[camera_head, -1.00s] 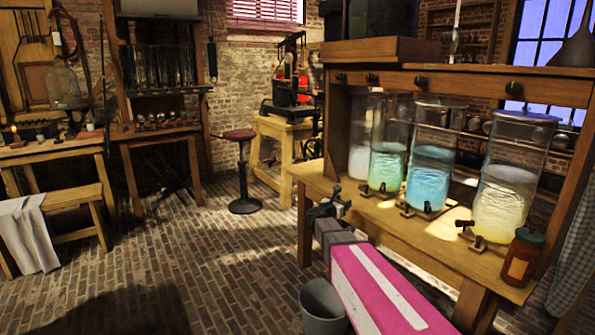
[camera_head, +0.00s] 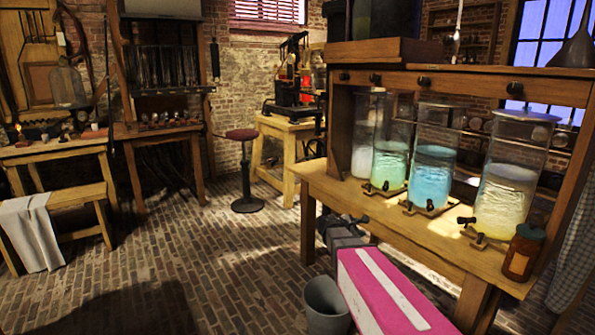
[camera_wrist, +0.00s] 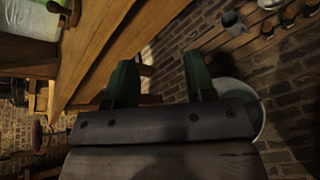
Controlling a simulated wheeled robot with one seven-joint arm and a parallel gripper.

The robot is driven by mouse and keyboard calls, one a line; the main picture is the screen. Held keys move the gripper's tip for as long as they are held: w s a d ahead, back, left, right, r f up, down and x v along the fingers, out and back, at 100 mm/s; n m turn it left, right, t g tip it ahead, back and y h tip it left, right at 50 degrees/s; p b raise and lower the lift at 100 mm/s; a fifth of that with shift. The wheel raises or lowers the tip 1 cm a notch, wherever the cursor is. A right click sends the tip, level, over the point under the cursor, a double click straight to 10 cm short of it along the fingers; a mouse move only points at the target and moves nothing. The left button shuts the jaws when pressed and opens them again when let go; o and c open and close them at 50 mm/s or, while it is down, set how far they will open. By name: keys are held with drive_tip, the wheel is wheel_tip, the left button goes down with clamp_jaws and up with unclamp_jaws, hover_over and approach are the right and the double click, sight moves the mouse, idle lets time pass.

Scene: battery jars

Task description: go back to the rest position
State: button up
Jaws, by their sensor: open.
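My gripper (camera_head: 343,222) is low beside the front edge of the wooden table (camera_head: 400,228), at the end of my magenta arm. In the wrist view its two dark green fingers (camera_wrist: 160,80) stand apart with nothing between them. On the table stand a glass jar of whitish contents (camera_head: 362,160), a green one (camera_head: 389,165), a blue one (camera_head: 431,176) and a yellowish one (camera_head: 502,200), with small dark taps. In the head view the fingertips are partly hidden and hard to make out.
A grey bucket (camera_head: 326,305) stands on the brick floor close to my arm; its pale rim also shows in the wrist view (camera_wrist: 258,128). A brown bottle (camera_head: 522,252) is at the table's right corner. A stool (camera_head: 243,170) stands further back. The floor to the left is open.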

drive_tip(key=s+a+f+m+g+y, duration=0.2)
drive_tip(key=s+f+m+g+y, duration=0.2)
drive_tip(key=s+m, duration=0.5)
drive_tip(key=s+a+f+m+g+y, duration=0.3)
drive_tip(key=s+f+m+y, duration=0.3)
drive_tip(key=s, duration=0.8)
drive_tip(key=f+m+g, duration=0.1)
drive_tip(key=m, duration=0.1)
drive_tip(key=shift+s+a+m+y, duration=0.15)
drive_tip(key=shift+m+y, duration=0.25)
